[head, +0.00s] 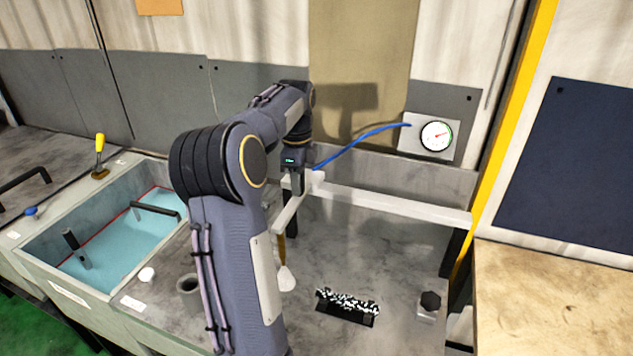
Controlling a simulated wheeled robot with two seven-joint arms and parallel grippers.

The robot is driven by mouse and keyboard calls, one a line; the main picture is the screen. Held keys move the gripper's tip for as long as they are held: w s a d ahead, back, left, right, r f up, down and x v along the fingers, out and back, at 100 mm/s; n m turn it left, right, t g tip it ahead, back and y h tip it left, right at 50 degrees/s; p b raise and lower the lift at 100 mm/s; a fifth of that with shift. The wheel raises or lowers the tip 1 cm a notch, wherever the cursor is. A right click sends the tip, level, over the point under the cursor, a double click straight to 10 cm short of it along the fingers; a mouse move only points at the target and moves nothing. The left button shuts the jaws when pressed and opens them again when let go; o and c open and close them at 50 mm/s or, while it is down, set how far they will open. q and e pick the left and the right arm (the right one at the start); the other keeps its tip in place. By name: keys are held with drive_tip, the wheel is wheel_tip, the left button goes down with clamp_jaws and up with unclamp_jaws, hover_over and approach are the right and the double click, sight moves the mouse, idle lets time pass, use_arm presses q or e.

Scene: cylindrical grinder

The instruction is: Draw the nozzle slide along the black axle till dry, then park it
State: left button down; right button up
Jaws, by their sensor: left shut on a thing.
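My left arm comes in from the lower left and rises across the middle of the head view. Its gripper (296,184) points down at the left part of a pale rail. It is shut on the nozzle slide (316,177), a small light block mostly hidden by the gripper, where a blue hose (362,137) ends. The black axle (347,308) lies on the grey bench in front of the rail, its top covered with white and pale speckles. My right gripper is out of view.
A pressure gauge (436,135) is on the wall behind. A basin of blue liquid (125,245) is at left. A white-tipped brush (286,278) and a black knob (430,301) stand near the axle.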

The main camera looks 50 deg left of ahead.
use_arm(q)
drive_tip(key=shift+s+a, duration=0.35)
drive_tip(key=shift+a, duration=0.25)
drive_tip(key=shift+r, duration=0.1)
drive_tip(key=c, duration=1.5)
unclamp_jaws()
drive_tip(key=o, duration=0.4)
drive_tip(key=shift+s+a, duration=0.1)
drive_tip(key=shift+a, duration=0.05)
wheel_tip(320, 180, up, 8)
drive_tip(key=shift+f, duration=0.2)
